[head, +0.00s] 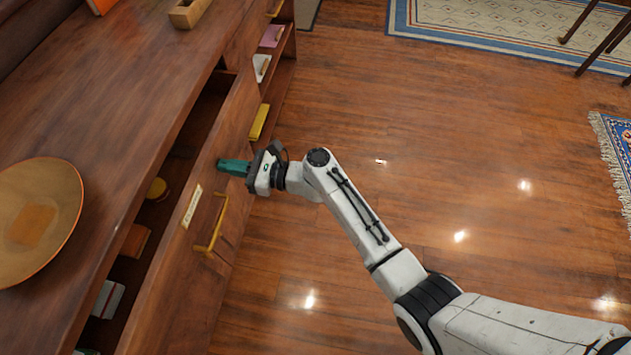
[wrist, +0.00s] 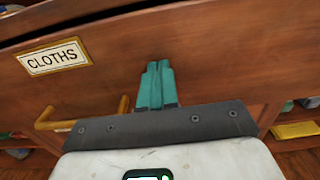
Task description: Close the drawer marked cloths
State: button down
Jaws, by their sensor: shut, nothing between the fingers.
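The drawer marked cloths (wrist: 205,45) stands partly open, with a dark gap between its front and the cabinet top. Its white label (wrist: 54,57) reads CLOTHS in the wrist view and also shows in the head view (head: 191,206). Its brass handle (head: 212,226) is below the label. Inside the drawer are a yellow item (head: 157,188), a brown item (head: 135,241) and a striped item (head: 108,298). My gripper (head: 222,166) is shut and empty, its teal fingertips at the drawer front, right of the label in the wrist view. I cannot tell whether they touch it.
A large round wooden dish (head: 62,215) and a small wooden box (head: 187,13) stand on the cabinet top. Open shelves beyond the drawer hold a yellow item (head: 259,122) and other things. The wood floor (head: 430,170) to the right is clear. Rugs lie farther off.

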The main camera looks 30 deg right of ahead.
jog(key=b+x, duration=0.2)
jog(key=x, duration=0.6)
jog(key=shift+f, duration=0.15)
jog(key=shift+w+a+b, duration=0.35)
jog(key=shift+a+b, duration=0.05)
jog(key=shift+b, duration=0.05)
jog(key=shift+r, duration=0.25)
jog(key=shift+w+a+r, duration=0.1)
